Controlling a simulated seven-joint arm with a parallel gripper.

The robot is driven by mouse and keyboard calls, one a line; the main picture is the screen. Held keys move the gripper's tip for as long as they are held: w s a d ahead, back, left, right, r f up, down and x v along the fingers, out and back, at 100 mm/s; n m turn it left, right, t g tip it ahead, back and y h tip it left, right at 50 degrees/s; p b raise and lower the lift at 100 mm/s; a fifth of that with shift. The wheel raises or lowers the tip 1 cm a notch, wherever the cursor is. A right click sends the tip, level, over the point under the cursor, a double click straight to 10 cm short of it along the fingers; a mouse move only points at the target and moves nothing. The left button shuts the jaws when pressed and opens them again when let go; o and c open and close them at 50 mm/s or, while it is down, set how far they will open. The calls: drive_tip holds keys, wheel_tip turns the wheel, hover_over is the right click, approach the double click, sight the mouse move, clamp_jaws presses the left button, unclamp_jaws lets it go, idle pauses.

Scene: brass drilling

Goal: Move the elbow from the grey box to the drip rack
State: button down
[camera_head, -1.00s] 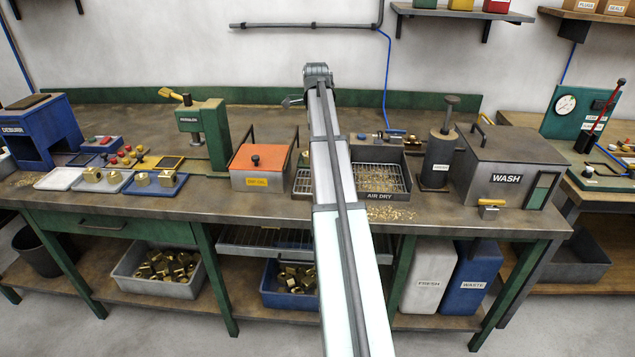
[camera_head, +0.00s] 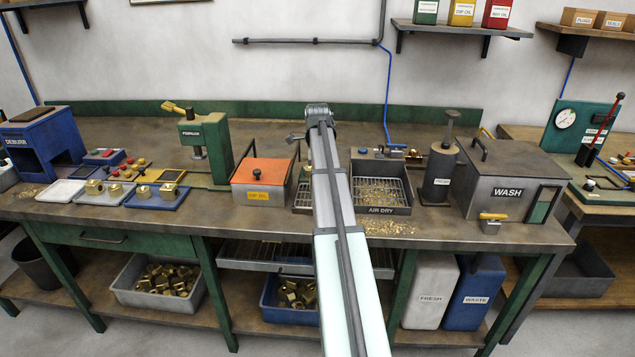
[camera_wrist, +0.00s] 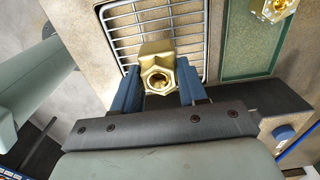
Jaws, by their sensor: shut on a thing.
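In the wrist view my gripper (camera_wrist: 159,72) has its two blue fingers shut on a brass elbow (camera_wrist: 157,58), whose hexagonal open end faces the camera. Behind the elbow is a wire rack (camera_wrist: 122,27) in a pale surround; I cannot tell whether the elbow touches it. In the head view my arm hides the gripper and the held elbow. A wire rack (camera_head: 303,196) shows partly behind my arm, right of the orange-lidded box. A grey box (camera_head: 125,289) holding several brass parts stands on the lower shelf.
Beside my arm are the orange-lidded box (camera_head: 262,172) and the AIR DRY tray (camera_head: 379,210). The WASH unit (camera_head: 512,185) stands at right. Trays with brass fittings lie at left. Another brass part (camera_wrist: 272,8) shows top right in the wrist view.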

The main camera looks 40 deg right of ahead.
drive_tip(key=shift+f, duration=1.25)
drive_tip(key=shift+f, duration=0.15)
drive_tip(key=c, duration=0.6)
unclamp_jaws()
wheel_tip(320, 180, up, 12)
drive_tip(key=shift+r, duration=0.15)
